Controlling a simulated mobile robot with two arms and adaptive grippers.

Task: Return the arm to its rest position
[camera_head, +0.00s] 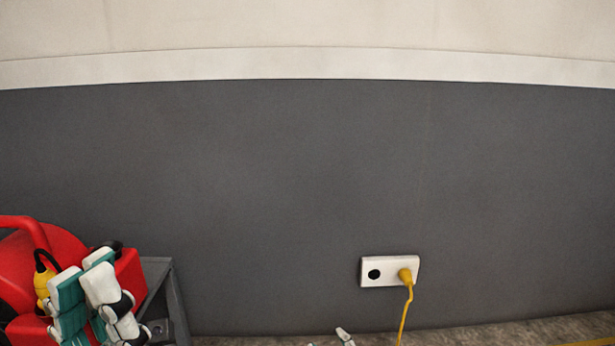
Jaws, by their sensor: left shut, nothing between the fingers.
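My left gripper (84,275), white and teal, is at the lower left. It is shut with nothing held, in front of a red machine (66,252) and beside a yellow fitting (42,279) with a black loop; I cannot tell whether it touches either. The rest of the left arm is mostly out of view.
A white wall socket (378,284) holds a yellow plug (405,276) with a yellow cord (403,318) hanging down; its left outlet is empty. A grey stand (178,305) is beside the red machine. The dark wall (270,190) between them is bare.

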